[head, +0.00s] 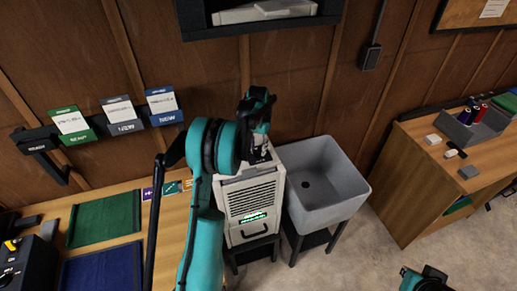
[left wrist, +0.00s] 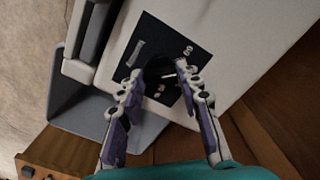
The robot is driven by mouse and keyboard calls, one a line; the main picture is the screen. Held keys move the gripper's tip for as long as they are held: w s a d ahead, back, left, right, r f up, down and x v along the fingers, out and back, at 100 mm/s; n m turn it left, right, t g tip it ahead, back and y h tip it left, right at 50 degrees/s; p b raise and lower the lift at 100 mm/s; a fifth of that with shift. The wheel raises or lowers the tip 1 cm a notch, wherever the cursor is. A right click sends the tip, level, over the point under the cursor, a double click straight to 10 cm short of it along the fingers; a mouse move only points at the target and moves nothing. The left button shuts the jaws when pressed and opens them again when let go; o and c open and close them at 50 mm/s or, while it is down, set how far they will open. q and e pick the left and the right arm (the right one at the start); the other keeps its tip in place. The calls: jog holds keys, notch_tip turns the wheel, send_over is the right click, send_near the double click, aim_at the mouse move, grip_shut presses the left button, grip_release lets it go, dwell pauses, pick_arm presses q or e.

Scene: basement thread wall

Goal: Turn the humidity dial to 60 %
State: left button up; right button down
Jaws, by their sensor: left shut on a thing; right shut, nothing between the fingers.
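The white dehumidifier (head: 250,197) stands between the wooden table and the sink, with a slatted front and a small green-lit strip low down. My left gripper (head: 257,150) reaches down over its top from behind my teal arm. In the left wrist view, the dark round humidity dial (left wrist: 160,70) sits on a black panel (left wrist: 148,38) with small white marks too blurred to read. My left gripper (left wrist: 161,79) is shut on the dial, one finger on each side. The dial's setting cannot be read. My right gripper (head: 432,277) is shut and empty at the lower right, far from the dehumidifier.
A grey sink (head: 325,185) stands close on the right of the dehumidifier. The wooden table (head: 140,255) with green and blue mats is at left. A wooden bench (head: 415,180) with a grey tray of spools is at right. A dark shelf (head: 262,22) hangs above.

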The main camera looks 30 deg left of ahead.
pick_arm(q)
jog(key=shift+d+f+n, duration=0.1)
jog(key=shift+d+n, duration=0.1)
jog(key=shift+n, duration=1.4)
jog(key=shift+b, duration=0.3)
jog(key=o, duration=1.1)
jog(key=shift+o, duration=0.3)
jog(key=shift+d, duration=0.15)
jog(key=shift+a+r, duration=0.2)
jog(key=shift+r, duration=0.25)
notch_tip(320, 180, up, 11)
jog(key=shift+w+d+r, duration=0.15)
jog(key=shift+w+d, duration=0.05)
jog(key=shift+d, duration=0.1)
